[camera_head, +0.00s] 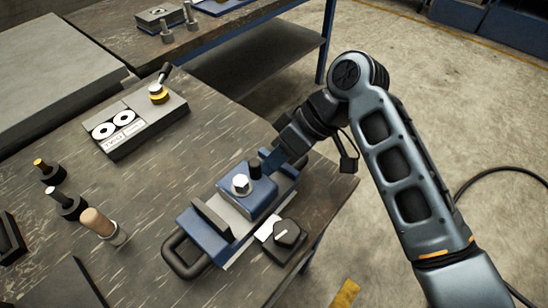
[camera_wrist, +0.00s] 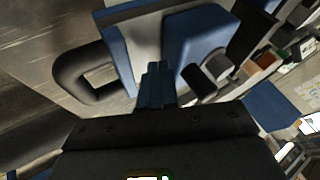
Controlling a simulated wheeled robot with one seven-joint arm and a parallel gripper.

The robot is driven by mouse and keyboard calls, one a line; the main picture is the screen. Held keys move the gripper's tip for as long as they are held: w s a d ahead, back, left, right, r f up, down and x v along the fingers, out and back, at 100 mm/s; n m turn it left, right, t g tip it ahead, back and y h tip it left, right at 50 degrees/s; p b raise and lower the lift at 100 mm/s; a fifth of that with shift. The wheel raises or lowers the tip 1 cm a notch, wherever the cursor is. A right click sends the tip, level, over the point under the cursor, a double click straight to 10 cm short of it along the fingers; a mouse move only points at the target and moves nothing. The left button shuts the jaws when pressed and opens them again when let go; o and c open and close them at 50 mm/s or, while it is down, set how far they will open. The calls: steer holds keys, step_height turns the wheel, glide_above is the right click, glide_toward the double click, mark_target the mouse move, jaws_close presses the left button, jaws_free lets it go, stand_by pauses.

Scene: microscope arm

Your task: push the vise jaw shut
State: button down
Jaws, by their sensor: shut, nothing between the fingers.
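The blue vise (camera_head: 205,240) sits near the table's right edge, with a black loop handle (camera_head: 184,256) at its front left end. Its blue jaw block (camera_head: 262,205) carries a silver hex bolt and a black knob. A pale gap separates this block from the upright dark-faced jaw (camera_head: 211,219). In the wrist view the jaw block (camera_wrist: 198,38), the other jaw (camera_wrist: 117,45) and the loop handle (camera_wrist: 84,72) show ahead. My gripper (camera_head: 270,160) is shut and empty, beside the block's far end near the black knob. Its blue fingertips (camera_wrist: 155,70) show in the wrist view. I cannot tell whether they touch the block.
A black dial box (camera_head: 288,236) stands close to the vise's right side. A panel with two white gauges and a lever (camera_head: 140,125) lies at the back left. Several knobbed pegs, including a wooden-topped one (camera_head: 99,223), stand left. Bare tabletop separates them from the vise.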

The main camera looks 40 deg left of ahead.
mark_target(261, 175)
steer(key=s+p, duration=0.2)
steer(key=s, duration=0.1)
steer(key=shift+s+a+r, duration=0.1)
steer(key=shift+s+a, duration=0.05)
steer(key=shift+s, duration=0.55)
